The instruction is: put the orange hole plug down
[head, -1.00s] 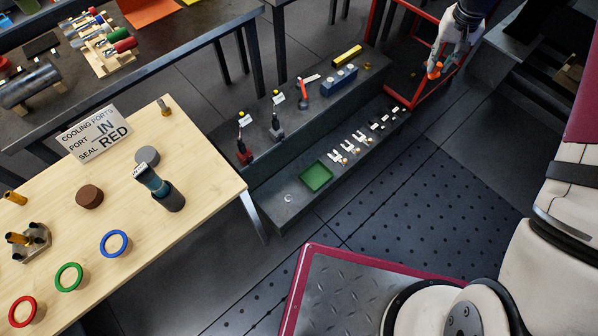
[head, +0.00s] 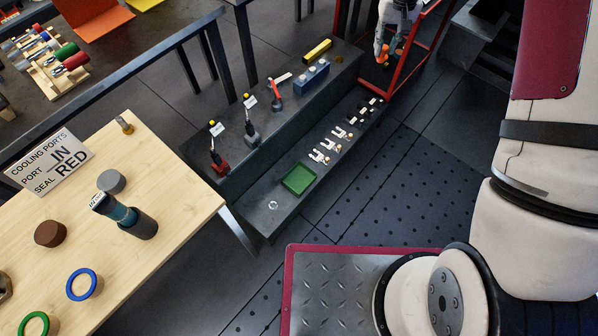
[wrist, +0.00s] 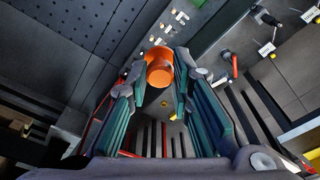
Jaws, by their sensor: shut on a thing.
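The orange hole plug (wrist: 160,66) is a short, round orange piece between my fingertips in the wrist view. My gripper (wrist: 161,72) is shut on it, with a finger on either side. In the head view my gripper (head: 390,48) points down at the top edge, with the orange plug (head: 397,54) at its tips. It is held up in the air by the red-framed rack (head: 428,50), beyond the far end of the dark stepped shelf. Part of the plug is hidden by the fingers.
The dark stepped shelf (head: 262,222) carries a green tray (head: 299,180), several small white pieces, a blue block (head: 312,76) and a yellow piece (head: 318,50). A wooden table (head: 180,185) with rings and a sign (head: 50,160) stands left. The perforated floor in the middle is clear.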

